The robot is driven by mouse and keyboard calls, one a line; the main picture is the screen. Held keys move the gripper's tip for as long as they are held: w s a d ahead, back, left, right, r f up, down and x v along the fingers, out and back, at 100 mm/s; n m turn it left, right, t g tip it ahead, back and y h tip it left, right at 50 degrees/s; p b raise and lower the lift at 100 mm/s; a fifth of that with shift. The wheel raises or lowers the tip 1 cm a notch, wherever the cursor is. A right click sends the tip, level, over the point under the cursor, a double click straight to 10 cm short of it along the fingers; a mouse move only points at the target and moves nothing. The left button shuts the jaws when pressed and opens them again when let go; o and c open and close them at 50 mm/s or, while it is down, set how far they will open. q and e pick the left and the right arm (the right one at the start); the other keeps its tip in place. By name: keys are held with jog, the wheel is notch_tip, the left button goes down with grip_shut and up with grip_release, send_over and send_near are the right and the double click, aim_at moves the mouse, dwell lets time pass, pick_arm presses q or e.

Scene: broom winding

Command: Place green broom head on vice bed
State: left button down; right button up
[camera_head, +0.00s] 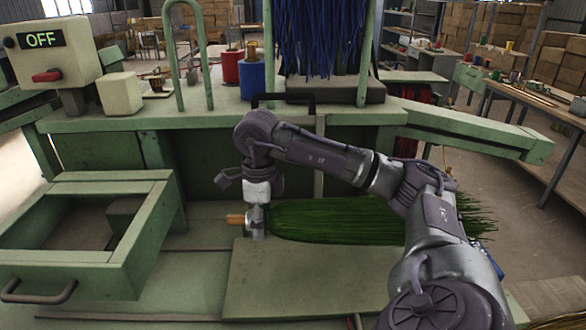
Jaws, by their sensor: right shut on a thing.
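The green broom head (335,219) lies lengthwise across the middle of the view, its bristles fanning out to the right behind my arm. An orange-brown stub (235,219) sticks out at its left end. My right gripper (257,225) points down and is shut on the broom head at its left end, next to the stub. A flat green plate (300,285), which may be the vice bed, is in front of and below the broom head. I cannot tell whether the broom head touches it. My left gripper is not in view.
An open green drawer-like frame (85,177) with a handle stands at the left. Behind is a green bench (200,117) with an OFF switch box (50,52), red (231,66) and blue (252,80) spools and hanging blue bristles (320,35). A side table stands right.

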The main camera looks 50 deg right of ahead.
jog(key=w+a+f+p, duration=0.1)
jog(key=w+a+f, duration=0.1)
jog(key=f, duration=0.1)
jog(key=w+a+f+p, duration=0.2)
jog(key=w+a+f, duration=0.1)
jog(key=f, duration=0.1)
jog(key=w+a+f+p, duration=0.1)
jog(key=w+a+f, duration=0.1)
jog(key=a+f, duration=0.1)
jog(key=shift+w+f, duration=0.15)
jog(key=shift+w, duration=0.25)
jog(key=shift+f, duration=0.25)
jog(key=o, duration=1.4)
